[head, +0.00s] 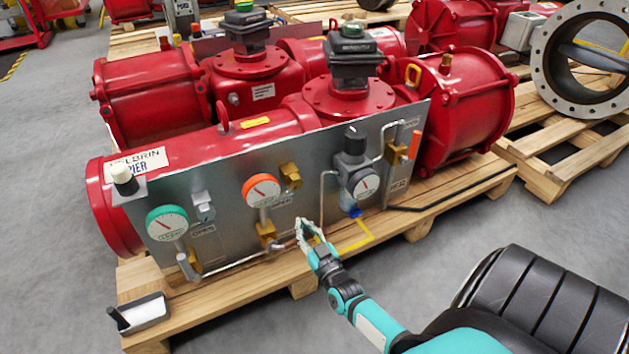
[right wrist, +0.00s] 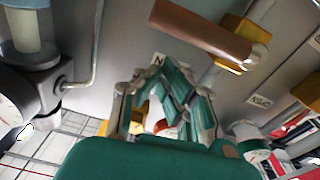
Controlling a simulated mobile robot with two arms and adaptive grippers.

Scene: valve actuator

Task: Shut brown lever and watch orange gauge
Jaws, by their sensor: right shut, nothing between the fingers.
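The orange gauge (head: 262,190) stands on the grey panel with a white face; its reading is too small to make out. In the right wrist view a brown lever (right wrist: 200,30) runs from a brass valve (right wrist: 240,40), above my fingers and apart from them. In the head view an orange-brown lever (head: 415,145) stands upright at the panel's right; I cannot tell if it is the same one. My right gripper (head: 306,230) is shut and empty before the lower middle of the panel, right of a brass valve (head: 267,231). It also shows in the right wrist view (right wrist: 165,85). My left gripper is out of view.
A green gauge (head: 167,223) is at the panel's left and a regulator gauge (head: 365,185) at its right. Thin pipes run along the panel (head: 230,160). Red actuators (head: 460,110) crowd behind it. A wooden pallet (head: 230,300) carries a small tray (head: 142,314).

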